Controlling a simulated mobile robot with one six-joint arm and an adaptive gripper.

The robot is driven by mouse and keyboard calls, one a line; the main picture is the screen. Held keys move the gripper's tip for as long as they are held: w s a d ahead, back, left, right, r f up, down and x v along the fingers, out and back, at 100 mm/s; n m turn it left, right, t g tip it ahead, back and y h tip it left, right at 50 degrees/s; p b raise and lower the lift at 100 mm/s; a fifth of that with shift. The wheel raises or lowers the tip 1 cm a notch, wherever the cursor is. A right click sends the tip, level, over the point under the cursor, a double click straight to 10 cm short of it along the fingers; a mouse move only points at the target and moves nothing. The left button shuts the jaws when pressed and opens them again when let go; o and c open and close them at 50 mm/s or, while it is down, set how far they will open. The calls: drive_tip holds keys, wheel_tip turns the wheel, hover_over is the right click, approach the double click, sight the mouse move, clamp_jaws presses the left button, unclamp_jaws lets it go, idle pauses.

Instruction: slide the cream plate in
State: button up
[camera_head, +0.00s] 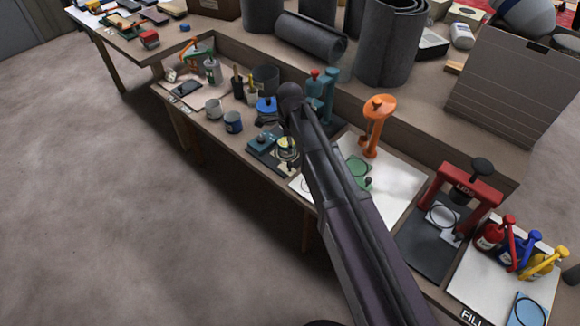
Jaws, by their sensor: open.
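A cream-yellow round piece (287,146), perhaps the cream plate, lies on a dark mat (262,160) on the bench. My arm partly covers it, and I cannot make out its full outline. A small blue-teal block (263,141) is just left of it. A teal upright press (327,95) stands behind, its lower part hidden by my arm. My dark arm runs from the bottom edge up to a round joint above the dark mat. I cannot see my gripper's fingers.
Right of my arm stand an orange press (377,125) with a green plate (358,168), a red press (468,190) and red, blue and yellow bottles (520,245). The floor in front is clear.

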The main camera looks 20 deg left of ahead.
sight(290, 163)
drive_tip(key=shift+f+b, duration=4.55)
drive_tip(key=shift+f, duration=0.25)
clamp_jaws()
